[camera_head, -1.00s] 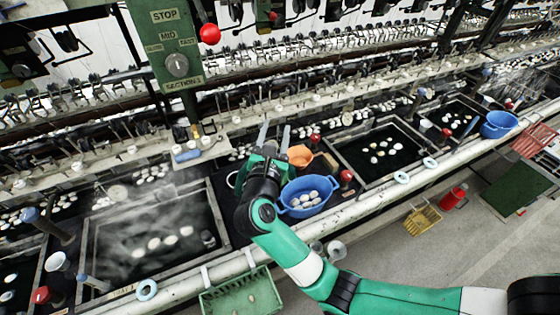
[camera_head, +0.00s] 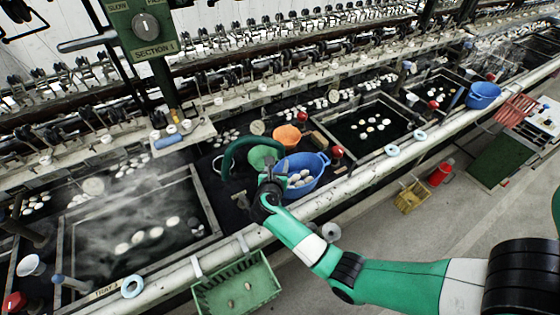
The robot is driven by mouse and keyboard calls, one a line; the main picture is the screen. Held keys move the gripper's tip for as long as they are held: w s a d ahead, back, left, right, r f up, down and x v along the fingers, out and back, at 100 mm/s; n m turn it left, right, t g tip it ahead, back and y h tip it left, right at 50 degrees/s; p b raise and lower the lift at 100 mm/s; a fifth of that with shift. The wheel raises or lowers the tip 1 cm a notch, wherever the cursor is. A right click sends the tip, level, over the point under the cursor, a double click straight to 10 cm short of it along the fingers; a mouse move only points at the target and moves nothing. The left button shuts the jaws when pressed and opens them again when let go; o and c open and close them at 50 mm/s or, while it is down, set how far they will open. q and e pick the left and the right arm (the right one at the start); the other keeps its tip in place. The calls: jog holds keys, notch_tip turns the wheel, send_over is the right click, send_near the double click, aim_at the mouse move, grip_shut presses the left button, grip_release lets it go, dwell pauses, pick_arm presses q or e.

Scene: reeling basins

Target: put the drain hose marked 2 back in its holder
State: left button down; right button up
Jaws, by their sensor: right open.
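A dark green curved hose (camera_head: 233,150) arches up beside the green bowl (camera_head: 262,157), between the steaming basin and the blue basket. I take it for the drain hose, but no number can be read on it. I cannot make out its holder. My right gripper (camera_head: 268,172) is open, close to the near side of the green bowl and the left edge of the blue basket (camera_head: 318,172). Its fingers are small and partly hidden by the wrist, and I cannot tell if they touch anything. My left gripper is not in view.
The steaming basin (camera_head: 66,240) with white cocoons lies left; another dark basin (camera_head: 330,122) lies right. An orange bowl (camera_head: 287,136) and red knob (camera_head: 337,152) stand near the gripper. A pale rail (camera_head: 355,167) runs along the front, with a green crate (camera_head: 262,285) below.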

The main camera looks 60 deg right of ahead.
aim_at(281, 155)
jog(key=x, duration=0.1)
jog(key=b+x, duration=0.1)
jog(key=x, duration=0.1)
jog(key=b+x, duration=0.1)
jog(key=x, duration=0.1)
jog(key=shift+s+d+r, duration=0.1)
jog(key=shift+d+r, duration=0.2)
grip_shut()
